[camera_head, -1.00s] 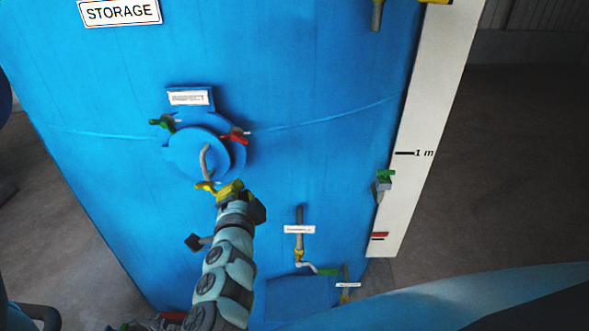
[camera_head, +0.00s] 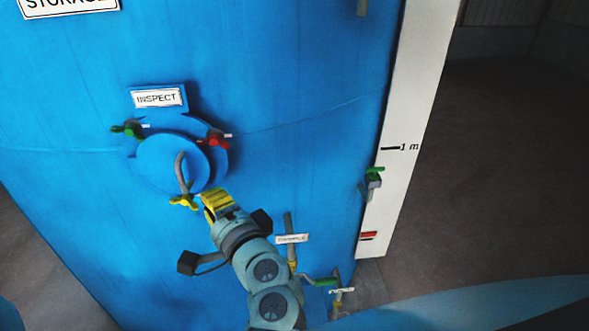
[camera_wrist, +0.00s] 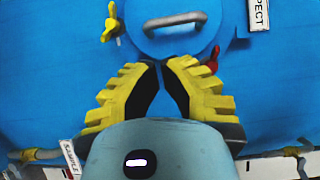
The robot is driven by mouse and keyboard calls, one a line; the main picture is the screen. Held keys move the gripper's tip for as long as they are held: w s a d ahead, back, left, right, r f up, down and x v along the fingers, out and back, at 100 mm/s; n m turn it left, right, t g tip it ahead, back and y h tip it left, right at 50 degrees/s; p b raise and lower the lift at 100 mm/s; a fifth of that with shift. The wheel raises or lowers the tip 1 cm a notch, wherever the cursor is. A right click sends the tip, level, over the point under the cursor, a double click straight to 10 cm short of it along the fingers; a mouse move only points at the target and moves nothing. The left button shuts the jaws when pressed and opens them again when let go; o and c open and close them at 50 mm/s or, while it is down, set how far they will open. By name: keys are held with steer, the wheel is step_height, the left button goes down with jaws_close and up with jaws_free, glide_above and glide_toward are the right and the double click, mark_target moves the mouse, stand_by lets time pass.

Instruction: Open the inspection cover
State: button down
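The inspection cover (camera_head: 158,168) is a round blue lid with a curved grey handle (camera_head: 181,172), lying flat against its flange on the blue tank. Around its edge are a green wing clamp (camera_head: 128,130), a red one (camera_head: 214,140) and a yellow one (camera_head: 184,202). My gripper (camera_head: 212,192) is just right of the yellow clamp, by the cover's lower right edge. In the wrist view my gripper (camera_wrist: 162,66) has a narrow gap between its fingertips and holds nothing. The handle (camera_wrist: 176,20), yellow clamp (camera_wrist: 111,22) and red clamp (camera_wrist: 211,61) show beyond it; the green clamp is out of that view.
An INSPECT label (camera_head: 158,98) sits above the cover. A sample pipe with a green-handled valve (camera_head: 318,281) is low on the tank, right of my arm. Another green-handled valve (camera_head: 373,183) is beside the white level scale (camera_head: 411,130). Open floor lies to the right.

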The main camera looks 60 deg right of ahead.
mark_target(193, 177)
steer(key=p+x, duration=0.1)
steer(key=x, duration=0.2)
steer(key=p+x, duration=0.2)
steer(key=x, duration=0.1)
steer(key=shift+r, duration=0.2)
steer(key=shift+w+d+f+p, duration=0.25)
steer(key=shift+w+p, duration=0.1)
steer(key=shift+w, duration=0.2)
steer(key=shift+a, duration=0.1)
